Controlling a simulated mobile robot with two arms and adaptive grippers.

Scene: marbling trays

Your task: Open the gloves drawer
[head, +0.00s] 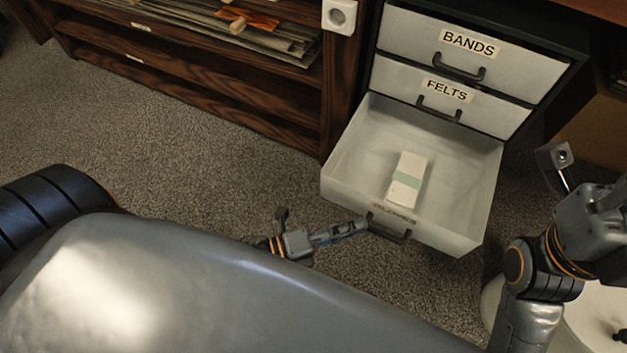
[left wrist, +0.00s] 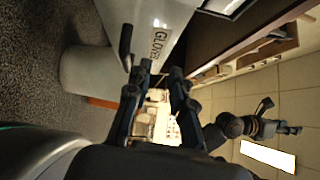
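The gloves drawer (head: 470,190) is the lowest of three in a drawer unit. It stands pulled well out in the head view, with a white box with a pale green band (head: 407,177) inside. Its dark handle (head: 389,230) is on the front, below the label. My left gripper (head: 364,224) is at the left end of this handle. In the left wrist view, its fingers (left wrist: 157,76) are apart with nothing between them. The handle (left wrist: 126,45) is by the left fingertip there; I cannot tell if they touch. My right wrist is at the right edge, its fingers cut off.
The bands drawer (head: 520,60) and felts drawer (head: 490,110) above are shut. A dark wooden shelf (head: 200,85) with flat sheets stands left of the unit. A white round object (head: 600,315) is at the lower right. Carpet (head: 210,180) is clear left of the drawer.

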